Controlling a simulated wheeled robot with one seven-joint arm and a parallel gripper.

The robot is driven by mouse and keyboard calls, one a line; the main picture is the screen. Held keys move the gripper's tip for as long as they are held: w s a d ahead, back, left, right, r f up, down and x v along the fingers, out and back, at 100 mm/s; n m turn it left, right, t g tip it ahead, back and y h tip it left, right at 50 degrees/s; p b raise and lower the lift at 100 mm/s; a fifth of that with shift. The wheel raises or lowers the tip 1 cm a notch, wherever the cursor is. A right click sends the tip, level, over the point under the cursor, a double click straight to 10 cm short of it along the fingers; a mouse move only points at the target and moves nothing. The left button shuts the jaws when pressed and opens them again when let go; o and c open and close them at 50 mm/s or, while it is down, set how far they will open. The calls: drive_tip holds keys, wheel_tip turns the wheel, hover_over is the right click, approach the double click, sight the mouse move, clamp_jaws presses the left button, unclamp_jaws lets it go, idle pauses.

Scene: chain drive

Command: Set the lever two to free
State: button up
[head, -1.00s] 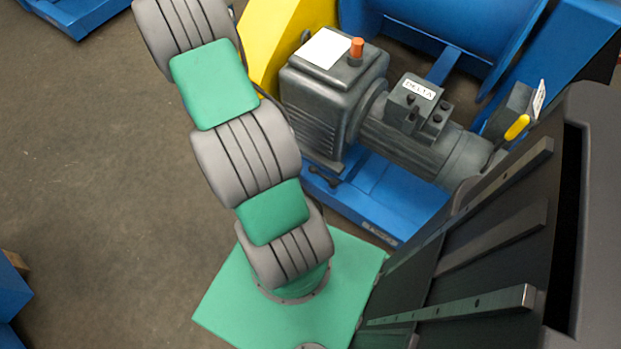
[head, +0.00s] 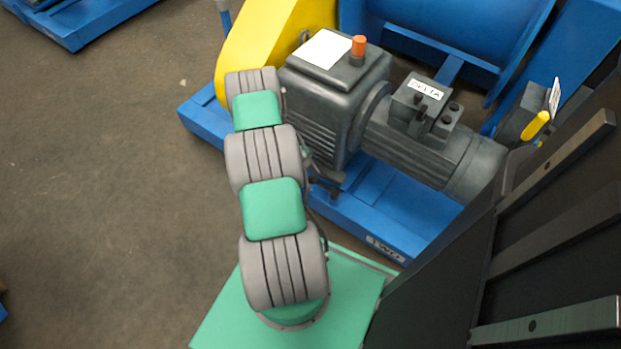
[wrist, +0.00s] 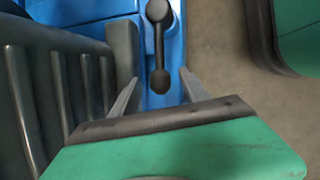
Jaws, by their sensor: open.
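A dark lever (wrist: 158,45) with a rounded knob at its near end shows in the wrist view, over the blue base frame (wrist: 178,40). My gripper (wrist: 158,78) is open, with one finger on each side of the lever's knob end; I cannot tell whether either finger touches it. In the head view a dark lever (head: 326,186) shows low beside the gearbox, partly hidden by my arm, and my gripper is hidden. A yellow-handled lever (head: 535,126) stands at the right, beyond the motor.
The ribbed grey gearbox (head: 330,90) and the motor (head: 430,145) labelled DELTA sit on the blue base. The gearbox's ribbed side (wrist: 60,90) is close left of my gripper. A yellow guard (head: 262,40) stands behind. Bare floor (head: 110,200) lies left.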

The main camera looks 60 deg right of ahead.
drive_tip(key=shift+c, duration=0.4)
clamp_jaws()
idle(0.9)
